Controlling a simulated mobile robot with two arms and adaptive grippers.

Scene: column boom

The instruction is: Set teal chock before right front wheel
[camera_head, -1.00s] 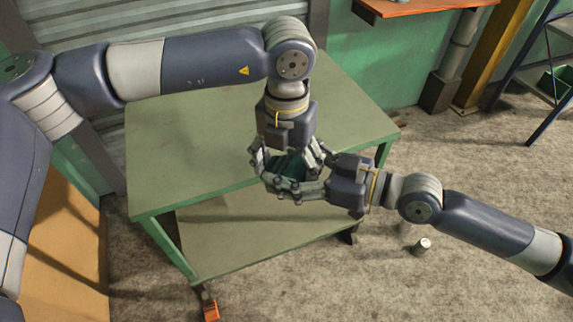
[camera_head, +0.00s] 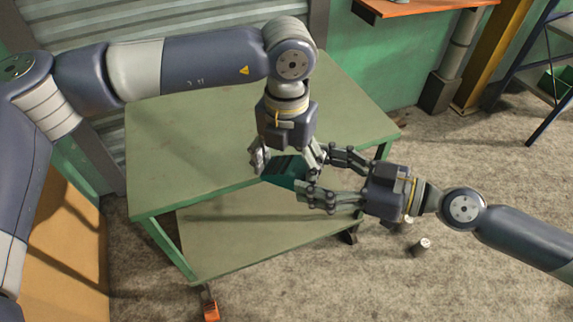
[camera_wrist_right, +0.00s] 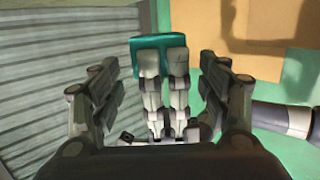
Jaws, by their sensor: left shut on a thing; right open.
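The teal chock (camera_head: 283,172) is held above the front part of the green cart's top. My left gripper (camera_head: 287,160) points down and is shut on it. The chock also shows in the right wrist view (camera_wrist_right: 148,43), with the left fingers across it. My right gripper (camera_head: 314,174) is open just right of the chock, its fingers spread toward it; its fingers also flank the right wrist view (camera_wrist_right: 160,92). The cart's dark right front wheel (camera_head: 348,237) sits below the right arm. An orange-marked left front wheel (camera_head: 210,311) is at the bottom.
The green cart (camera_head: 170,150) has a lower shelf (camera_head: 250,235). Small pale cylinders (camera_head: 421,247) stand on the floor right of the cart. An orange shelf (camera_head: 420,6) and a rack (camera_head: 545,70) are at the back right.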

